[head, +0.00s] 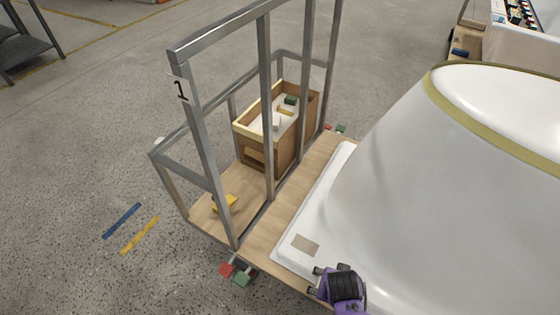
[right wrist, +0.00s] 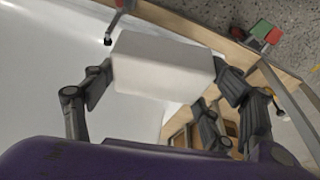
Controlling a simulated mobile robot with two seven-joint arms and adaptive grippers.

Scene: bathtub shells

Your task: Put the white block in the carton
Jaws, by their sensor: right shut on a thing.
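The white block (right wrist: 163,65) is between the fingers of my right gripper (right wrist: 165,82) in the right wrist view, with a finger at each end. In the head view my right gripper (head: 318,279) shows at the bottom edge, over the near corner of the white tub's rim; I cannot make out the block there against the white. The brown carton (head: 251,142) stands open-topped on the wooden cart deck, behind the metal rails and well away from the gripper. White pieces and a dark green piece show inside it. My left gripper is not in view.
A large white tub shell (head: 410,180) fills the right side. Upright metal posts (head: 267,100) and a top rail stand between the tub and the carton. A yellow object (head: 225,203) lies on the deck (head: 300,185) nearer the front.

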